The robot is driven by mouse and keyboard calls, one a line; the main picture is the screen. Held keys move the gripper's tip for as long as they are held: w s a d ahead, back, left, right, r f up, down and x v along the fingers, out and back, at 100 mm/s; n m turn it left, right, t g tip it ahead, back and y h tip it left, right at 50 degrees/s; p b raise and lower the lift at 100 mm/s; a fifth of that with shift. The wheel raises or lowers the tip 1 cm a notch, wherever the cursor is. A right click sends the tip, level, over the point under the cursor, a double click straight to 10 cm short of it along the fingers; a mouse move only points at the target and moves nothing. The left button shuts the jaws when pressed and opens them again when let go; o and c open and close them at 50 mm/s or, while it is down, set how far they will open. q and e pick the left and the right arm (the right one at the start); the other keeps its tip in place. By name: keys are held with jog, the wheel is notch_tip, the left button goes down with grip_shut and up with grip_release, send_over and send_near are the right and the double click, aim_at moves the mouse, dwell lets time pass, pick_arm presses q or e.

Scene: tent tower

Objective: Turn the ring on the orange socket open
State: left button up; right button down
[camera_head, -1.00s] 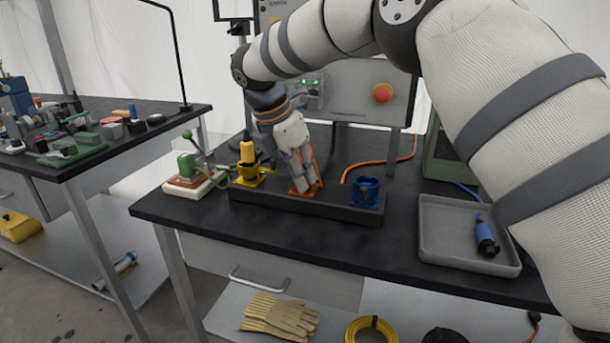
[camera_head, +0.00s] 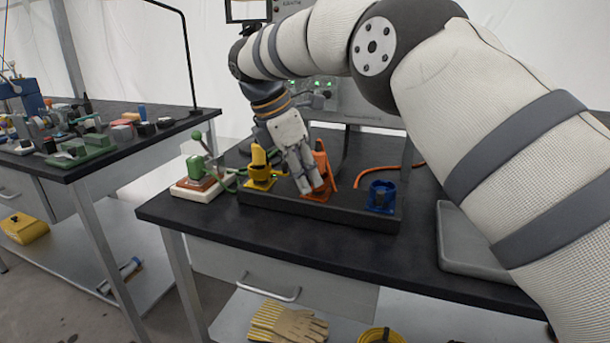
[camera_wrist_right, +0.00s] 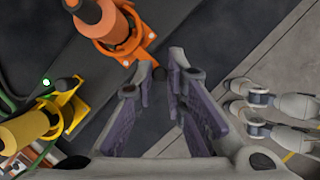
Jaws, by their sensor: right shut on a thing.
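The orange socket (camera_head: 320,194) sits on the long dark rail, with an orange plug (camera_head: 320,160) standing up in it. It also shows at the top of the right wrist view (camera_wrist_right: 121,42), with an orange plug body in it. My right gripper (camera_head: 311,188) reaches down at the front left of this socket. The fingers hide part of the socket, and I cannot tell the ring's angle. My left gripper is not in view.
A yellow socket with a yellow plug (camera_head: 259,158) stands close on the left, an empty-looking blue socket (camera_head: 381,195) on the right. A white-based block with a green lever (camera_head: 197,172) is farther left. A grey tray (camera_head: 462,240) lies right. An orange cable (camera_head: 385,168) runs behind.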

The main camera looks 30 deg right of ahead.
jog(key=c, duration=1.6)
grip_release()
jog(key=shift+f, duration=0.1)
jog(key=shift+c, duration=0.2)
jog(key=v, duration=0.7)
jog(key=shift+r, duration=0.3)
jog(key=shift+a, duration=0.15)
